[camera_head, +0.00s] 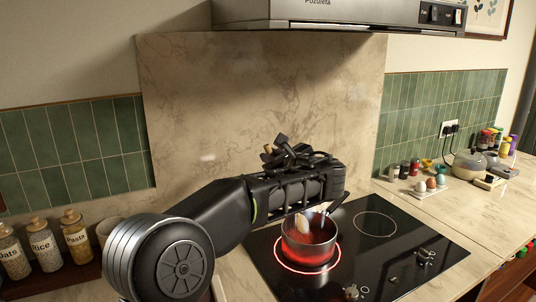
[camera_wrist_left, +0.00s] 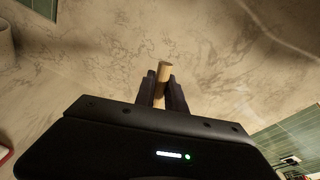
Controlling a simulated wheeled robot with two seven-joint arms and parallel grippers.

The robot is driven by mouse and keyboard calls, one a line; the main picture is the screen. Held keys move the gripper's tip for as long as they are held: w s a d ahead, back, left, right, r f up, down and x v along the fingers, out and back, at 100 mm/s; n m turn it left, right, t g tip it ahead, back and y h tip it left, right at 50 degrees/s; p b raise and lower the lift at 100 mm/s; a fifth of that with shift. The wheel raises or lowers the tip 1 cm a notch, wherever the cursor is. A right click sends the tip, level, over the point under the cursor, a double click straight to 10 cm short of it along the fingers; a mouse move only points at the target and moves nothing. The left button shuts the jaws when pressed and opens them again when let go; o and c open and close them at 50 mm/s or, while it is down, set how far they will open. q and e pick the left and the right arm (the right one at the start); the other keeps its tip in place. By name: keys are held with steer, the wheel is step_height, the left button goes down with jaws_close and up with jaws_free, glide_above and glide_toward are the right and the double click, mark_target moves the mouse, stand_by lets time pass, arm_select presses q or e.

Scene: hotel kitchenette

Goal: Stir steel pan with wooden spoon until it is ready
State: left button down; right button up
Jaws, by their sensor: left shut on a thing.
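The steel pan (camera_head: 309,250) stands on a hob ring that glows red. Reddish contents show inside it, and its dark handle points up and right. My left gripper (camera_head: 290,155) is above and behind the pan, shut on the wooden spoon. The spoon's round handle end (camera_wrist_left: 164,70) sticks up between the two fingers in the left wrist view. A pale rounded piece (camera_head: 302,224), which looks like the spoon's lower end, shows inside the pan. My forearm hides the middle of the spoon. My right gripper is not in view.
The black hob (camera_head: 415,262) has a free ring at the back right. An egg holder (camera_head: 431,188), small jars and a kettle (camera_head: 468,164) stand to the right. Labelled jars (camera_head: 44,250) stand at the left. A range hood (camera_head: 340,14) hangs above.

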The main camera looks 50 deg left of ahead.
arm_select(q)
steer(key=shift+w+d+f+b, duration=0.25)
steer(key=shift+f+b, duration=0.25)
steer(key=shift+f, duration=0.3)
steer(key=shift+w+d+f+b, duration=0.25)
steer(key=shift+f+b, duration=0.2)
steer(key=shift+f, duration=0.35)
steer(key=shift+w+d+f+b, duration=0.25)
steer(key=shift+f+b, duration=0.25)
steer(key=shift+f, duration=0.3)
steer(key=shift+a, duration=0.15)
